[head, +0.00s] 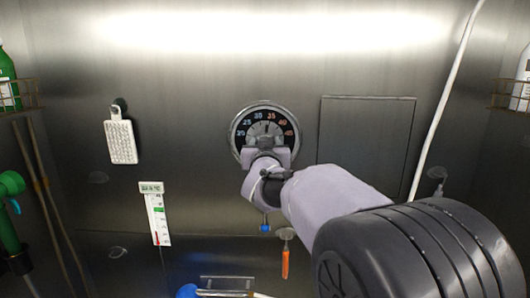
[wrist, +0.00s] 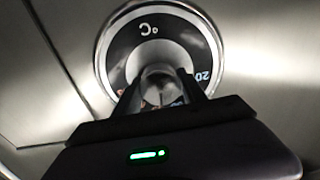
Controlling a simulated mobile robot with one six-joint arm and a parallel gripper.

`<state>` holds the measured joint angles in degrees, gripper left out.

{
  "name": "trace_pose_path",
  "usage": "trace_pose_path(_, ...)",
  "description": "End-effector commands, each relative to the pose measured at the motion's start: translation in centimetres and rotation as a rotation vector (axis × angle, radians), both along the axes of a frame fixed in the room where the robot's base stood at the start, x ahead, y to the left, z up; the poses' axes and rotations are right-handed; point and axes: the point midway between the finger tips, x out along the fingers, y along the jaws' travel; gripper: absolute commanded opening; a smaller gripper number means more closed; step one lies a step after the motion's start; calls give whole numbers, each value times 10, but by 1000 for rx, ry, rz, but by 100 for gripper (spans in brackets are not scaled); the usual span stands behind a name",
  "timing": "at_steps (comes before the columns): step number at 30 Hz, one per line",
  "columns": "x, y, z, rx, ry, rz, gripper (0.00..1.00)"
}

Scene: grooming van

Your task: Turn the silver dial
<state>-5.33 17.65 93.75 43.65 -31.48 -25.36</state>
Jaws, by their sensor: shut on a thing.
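The silver dial (head: 264,128) is on the steel back wall, inside a round black scale ring (head: 240,124) with numbers and a silver rim. In the head view my gripper (head: 265,146) reaches it from the front and hides its lower part. In the wrist view the two fingers of my gripper (wrist: 162,92) stand on either side of the dial's raised grip (wrist: 157,78) and are shut on it. The scale ring (wrist: 122,60) shows there with a "°C" mark and "20".
A flat panel (head: 366,145) and a white hose (head: 447,95) are at the right. An orange-handled tool (head: 285,262) hangs below the arm.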

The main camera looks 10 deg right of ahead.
Motion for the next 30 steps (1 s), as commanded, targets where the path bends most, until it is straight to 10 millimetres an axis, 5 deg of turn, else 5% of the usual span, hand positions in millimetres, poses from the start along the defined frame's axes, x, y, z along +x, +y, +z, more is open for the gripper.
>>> trace_pose_path(24, 0, 0, -1, 114, -20, 0, 8)
trace_pose_path(25, 0, 0, -1, 113, -20, 0, 50)
trace_pose_path(28, 0, 0, -1, 113, -20, 0, 70)
trace_pose_path(30, 0, 0, -1, 113, -21, 0, 70)
